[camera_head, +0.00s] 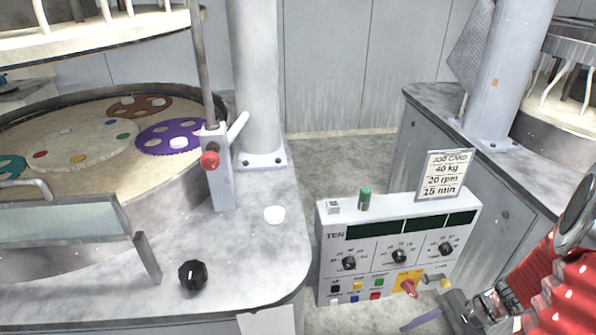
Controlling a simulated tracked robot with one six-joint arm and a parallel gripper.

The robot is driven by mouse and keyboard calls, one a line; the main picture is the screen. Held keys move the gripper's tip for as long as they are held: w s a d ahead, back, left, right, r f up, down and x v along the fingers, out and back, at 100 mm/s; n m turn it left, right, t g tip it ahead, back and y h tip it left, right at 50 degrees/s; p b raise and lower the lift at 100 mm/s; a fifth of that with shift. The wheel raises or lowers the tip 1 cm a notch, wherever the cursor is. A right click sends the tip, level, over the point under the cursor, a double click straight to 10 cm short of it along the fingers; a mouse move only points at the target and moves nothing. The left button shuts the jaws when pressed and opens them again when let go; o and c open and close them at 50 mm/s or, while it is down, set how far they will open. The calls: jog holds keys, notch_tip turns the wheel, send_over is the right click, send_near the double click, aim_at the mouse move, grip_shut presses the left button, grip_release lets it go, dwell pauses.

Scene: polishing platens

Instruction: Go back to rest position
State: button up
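My gripper (462,310) is at the bottom right, at the end of my red arm. It is in front of the lower right part of the control box (335,275), close to its orange panel with a red knob. The frame's bottom edge cuts it off, so I cannot tell whether it is open or shut. A small purple strip (421,320) shows just left of it; I cannot tell what it belongs to.
A polishing platen (75,150) with coloured carriers is at left. A white disc (275,214) and a black knob (192,275) are on the grey worktop (230,255). A lever post with a red knob (210,159) stands there.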

jog(key=s+a+r+n+t+h, duration=0.1)
jog(key=a+r+n+h, duration=0.3)
jog(key=r, duration=0.9)
jog(key=s+a+r+n+t+h, duration=0.2)
jog(key=a+r+n+t+h, duration=0.2)
jog(key=a+r+n, duration=0.6)
notch_tip(320, 180, up, 4)
jog(key=shift+s+f, duration=0.25)
jog(key=shift+a, duration=0.1)
